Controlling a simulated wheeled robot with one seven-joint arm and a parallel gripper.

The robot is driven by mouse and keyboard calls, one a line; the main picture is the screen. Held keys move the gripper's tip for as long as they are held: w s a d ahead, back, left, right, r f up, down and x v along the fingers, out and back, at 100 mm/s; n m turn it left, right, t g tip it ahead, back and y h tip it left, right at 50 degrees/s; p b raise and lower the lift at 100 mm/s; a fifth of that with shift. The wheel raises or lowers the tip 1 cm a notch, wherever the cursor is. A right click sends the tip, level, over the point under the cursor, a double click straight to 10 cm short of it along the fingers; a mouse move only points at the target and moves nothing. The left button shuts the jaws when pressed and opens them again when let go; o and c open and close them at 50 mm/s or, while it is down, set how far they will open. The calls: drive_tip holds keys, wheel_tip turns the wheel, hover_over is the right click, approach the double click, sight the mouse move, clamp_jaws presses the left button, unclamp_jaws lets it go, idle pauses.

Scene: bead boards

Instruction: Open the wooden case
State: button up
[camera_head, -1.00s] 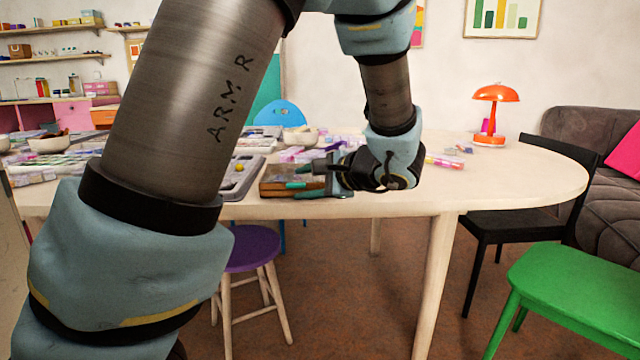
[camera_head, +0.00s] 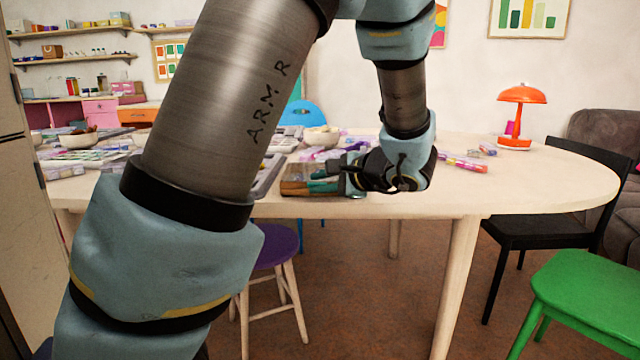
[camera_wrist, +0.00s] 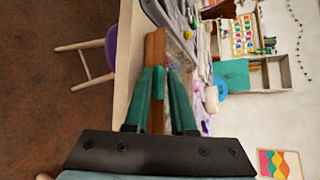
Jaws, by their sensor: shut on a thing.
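The wooden case (camera_head: 296,180) lies near the front edge of the table, a small brown box. In the wrist view the case (camera_wrist: 155,48) shows as a narrow wooden strip running between my fingers. My gripper (camera_head: 325,179) reaches it from the right, its teal fingers at the case. The wrist view shows my gripper (camera_wrist: 158,78) with one finger on each side of the wood, shut on it. The case looks closed, but the fingers hide much of it and its lid seam cannot be made out.
The pale table (camera_head: 540,180) carries bowls, a grey tray (camera_head: 268,175) left of the case and many small bead items behind it. Its right end is clear up to an orange lamp (camera_head: 520,115). A purple stool (camera_head: 278,245) and green chair (camera_head: 590,290) stand in front.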

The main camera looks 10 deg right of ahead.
drive_tip(key=shift+f, duration=0.1)
clamp_jaws()
drive_tip(key=r+p, duration=0.1)
drive_tip(key=p, duration=0.1)
drive_tip(key=r+g+p, duration=0.1)
drive_tip(key=p, duration=0.2)
drive_tip(key=shift+w+r, duration=0.2)
drive_tip(key=shift+r, duration=0.1)
drive_tip(key=r+p, duration=0.1)
drive_tip(key=p, duration=0.2)
drive_tip(key=shift+w+r+m, duration=0.1)
drive_tip(key=shift+w+m, duration=0.05)
drive_tip(key=shift+m, duration=0.25)
drive_tip(key=shift+g+p, duration=0.3)
drive_tip(key=shift+d, duration=0.1)
